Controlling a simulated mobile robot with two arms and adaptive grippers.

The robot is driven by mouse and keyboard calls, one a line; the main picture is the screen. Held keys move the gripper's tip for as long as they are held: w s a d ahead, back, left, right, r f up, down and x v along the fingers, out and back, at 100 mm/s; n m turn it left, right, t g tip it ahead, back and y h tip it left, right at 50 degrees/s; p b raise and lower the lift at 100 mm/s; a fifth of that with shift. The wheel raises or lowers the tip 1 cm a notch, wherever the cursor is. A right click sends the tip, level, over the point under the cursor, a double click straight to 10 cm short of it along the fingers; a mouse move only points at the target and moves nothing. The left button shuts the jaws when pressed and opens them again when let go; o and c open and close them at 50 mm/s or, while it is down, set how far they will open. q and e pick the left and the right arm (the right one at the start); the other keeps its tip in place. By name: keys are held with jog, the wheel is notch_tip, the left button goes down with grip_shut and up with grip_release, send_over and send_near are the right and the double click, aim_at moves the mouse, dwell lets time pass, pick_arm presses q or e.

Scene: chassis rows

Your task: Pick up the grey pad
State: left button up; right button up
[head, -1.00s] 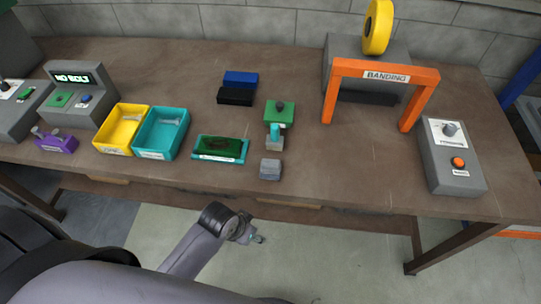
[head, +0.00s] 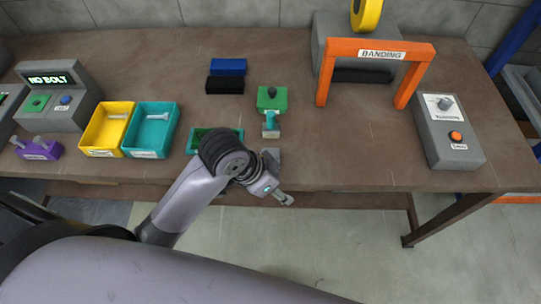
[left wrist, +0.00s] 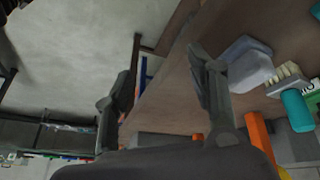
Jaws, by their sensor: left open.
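The grey pad, a small blue-grey block, lies near the table's front edge. In the left wrist view the grey pad (left wrist: 249,64) is just right of my right-hand finger, outside the gap between the fingers. In the head view my left wrist hides most or all of it. My left gripper (head: 284,196) is open and empty, around the front edge of the table; its fingers also show in the left wrist view (left wrist: 160,68). My right gripper is not in view.
A teal-handled brush-like tool (head: 271,126) and a green block with a dark knob (head: 272,98) stand behind. A teal tray (head: 240,133) is partly hidden by my arm. Yellow (head: 88,137) and teal (head: 139,155) bins are left. An orange banding frame (head: 425,55) stands right; table between is clear.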

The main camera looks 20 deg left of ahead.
pick_arm(q)
jog(key=w+d+r+m+g, duration=0.2)
jog(key=w+r+m, duration=0.3)
jog(key=r, duration=0.1)
jog(key=w+a+r+m+g+y, duration=0.15)
jog(key=w+a+r+y, duration=0.25)
jog(key=a+r, duration=0.45)
jog(key=p, duration=0.1)
send_over(270, 152)
jog(key=shift+m, duration=0.35)
notch_tip(270, 152, down, 11)
jog(key=shift+s+a+r, duration=0.1)
jog(key=shift+a, duration=0.05)
notch_tip(270, 152, down, 4)
jog(key=shift+f+p, duration=0.15)
jog(key=shift+p, duration=0.6)
jog(key=shift+f, duration=0.45)
jog(key=shift+c, duration=0.6)
grip_shut()
jog(key=shift+r, duration=0.15)
